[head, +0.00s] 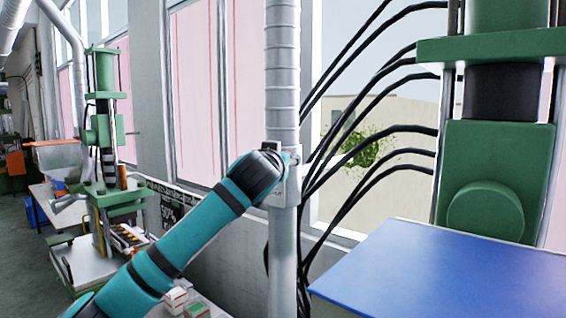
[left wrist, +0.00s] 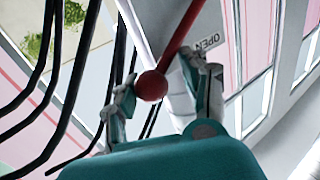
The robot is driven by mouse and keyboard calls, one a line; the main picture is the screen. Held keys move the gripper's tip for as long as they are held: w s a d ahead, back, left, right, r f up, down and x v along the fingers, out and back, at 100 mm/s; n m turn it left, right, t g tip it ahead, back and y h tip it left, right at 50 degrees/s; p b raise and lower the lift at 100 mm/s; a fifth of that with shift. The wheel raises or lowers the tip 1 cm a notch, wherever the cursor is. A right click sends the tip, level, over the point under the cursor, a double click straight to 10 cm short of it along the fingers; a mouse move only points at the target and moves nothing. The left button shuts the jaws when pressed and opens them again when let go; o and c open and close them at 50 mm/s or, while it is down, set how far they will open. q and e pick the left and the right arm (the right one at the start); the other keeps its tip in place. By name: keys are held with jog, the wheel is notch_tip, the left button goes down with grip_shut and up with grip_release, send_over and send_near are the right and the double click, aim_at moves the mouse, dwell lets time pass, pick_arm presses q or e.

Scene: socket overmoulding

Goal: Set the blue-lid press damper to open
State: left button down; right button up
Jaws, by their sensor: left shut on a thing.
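The damper sits on the grey vertical duct (head: 283,235) beside the press with the blue lid (head: 450,272). In the left wrist view its red lever ends in a red ball knob (left wrist: 152,86). In the head view my teal left arm reaches the duct, and the wrist hides the lever and most of the gripper. My right gripper is in neither view.
Several black hoses (head: 385,135) hang between the duct and the large green press (head: 495,175). Another green press (head: 104,150) stands at the left, in front of the windows. Small boxes (head: 185,303) lie low near the bottom centre.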

pick_arm(q)
jog(key=shift+w+f+n+g, duration=0.1)
jog(key=shift+w+n+g, duration=0.05)
jog(key=shift+n+g, duration=0.15)
jog(key=c, duration=1.1)
grip_release()
jog(key=o, duration=0.5)
jog(key=shift+a, duration=0.1)
jog(key=shift+c, duration=0.2)
jog(key=shift+o, duration=0.2)
jog(key=shift+a+r, duration=0.1)
jog(key=shift+r, duration=0.1)
jog(key=s+a, duration=0.1)
jog(key=s, duration=1.1)
jog(key=shift+a+r, duration=0.3)
jog(key=shift+a, duration=0.05)
